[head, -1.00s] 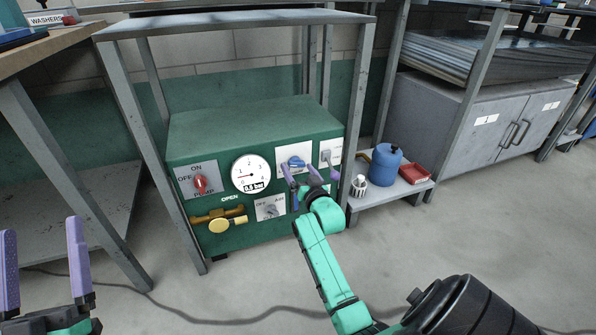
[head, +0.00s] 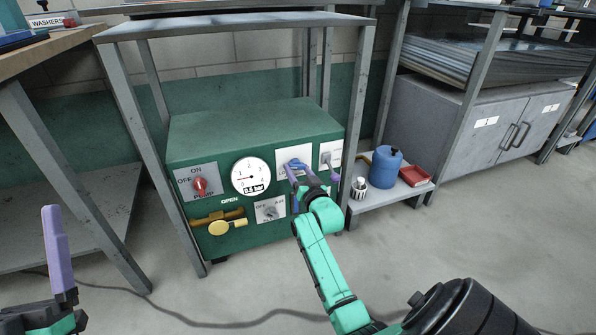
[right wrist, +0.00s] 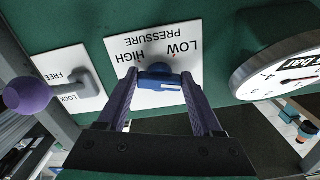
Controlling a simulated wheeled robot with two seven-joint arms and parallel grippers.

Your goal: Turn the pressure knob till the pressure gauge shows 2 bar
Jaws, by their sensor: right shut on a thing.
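The pressure knob is a blue bar knob (head: 293,163) on a white plate at the upper right of the green panel. It also shows in the right wrist view (right wrist: 160,84), below the words LOW, HIGH and PRESSURE. My right gripper (head: 298,170) has its purple fingers on both sides of the knob, shut on it. The round white pressure gauge (head: 250,175) is left of the knob. Its red needle points left, and its small readout seems to be below 1 bar. My left gripper (head: 56,250) is at the lower left, open and empty, with one finger outside the picture.
The panel also has a red pump switch (head: 200,184), a brass valve with a yellow knob (head: 219,227), a lower grey switch (head: 270,209) and a FREE/LOCK lever (right wrist: 88,86). A blue can (head: 385,168) and a red tray (head: 414,176) stand right. Frame posts flank the panel.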

